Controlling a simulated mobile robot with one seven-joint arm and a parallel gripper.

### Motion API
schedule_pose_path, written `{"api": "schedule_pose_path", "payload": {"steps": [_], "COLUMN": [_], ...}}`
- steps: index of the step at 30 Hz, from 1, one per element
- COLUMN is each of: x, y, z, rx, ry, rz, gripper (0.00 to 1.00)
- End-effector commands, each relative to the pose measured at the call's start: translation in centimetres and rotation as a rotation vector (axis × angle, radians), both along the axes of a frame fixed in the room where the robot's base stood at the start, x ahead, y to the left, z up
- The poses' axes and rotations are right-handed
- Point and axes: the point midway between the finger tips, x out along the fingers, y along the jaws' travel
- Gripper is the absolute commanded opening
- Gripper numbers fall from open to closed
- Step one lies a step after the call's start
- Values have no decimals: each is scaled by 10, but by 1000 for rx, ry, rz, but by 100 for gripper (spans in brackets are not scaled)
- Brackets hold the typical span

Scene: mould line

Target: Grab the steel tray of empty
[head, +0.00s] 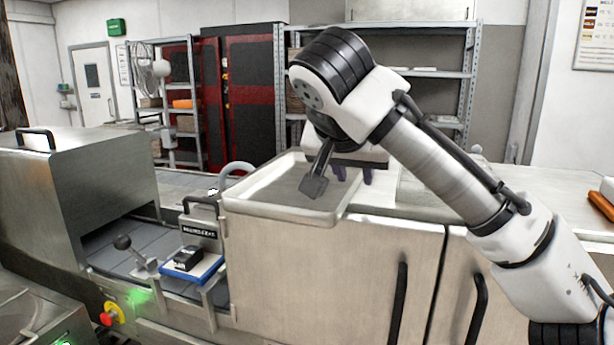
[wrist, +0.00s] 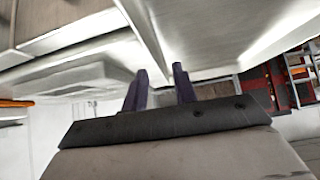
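A shallow steel tray (head: 272,190) with a pale raised rim lies on the steel cabinet top in the head view. Its floor looks bare where it shows; my arm hides part of its right side. My gripper (head: 354,175) points down by the tray's right end, with two dark fingers spread apart. I cannot tell whether they touch the rim. In the wrist view my gripper (wrist: 161,78) also shows its fingers apart, with nothing clearly held between them. A pale metal edge crosses beyond them; I cannot tell whether it is the tray's rim.
The cabinet (head: 325,270) has black vertical handles. Left of it, a conveyor carries a blue plate with a black block (head: 188,258), beside a lever (head: 124,243) and a red stop button (head: 112,312). A steel hood (head: 80,180) stands far left.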

Motion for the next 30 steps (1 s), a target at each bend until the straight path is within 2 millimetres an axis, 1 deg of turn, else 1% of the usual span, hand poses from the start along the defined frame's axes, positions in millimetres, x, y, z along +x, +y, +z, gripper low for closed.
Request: {"api": "schedule_pose_path", "payload": {"steps": [1, 5, 12, 13, 14, 19, 30], "x": [4, 9, 10, 10, 10, 10, 10], "y": [-1, -3, -3, -3, -3, -3, -3], "z": [-3, -10, -12, -12, -12, -11, -11], "rx": [2, 0, -2, -2, -2, -1, -1], "ry": [3, 1, 0, 0, 0, 0, -2], "rz": [2, 2, 1, 1, 1, 1, 0], "gripper": [28, 28, 28, 27, 23, 1, 0]}}
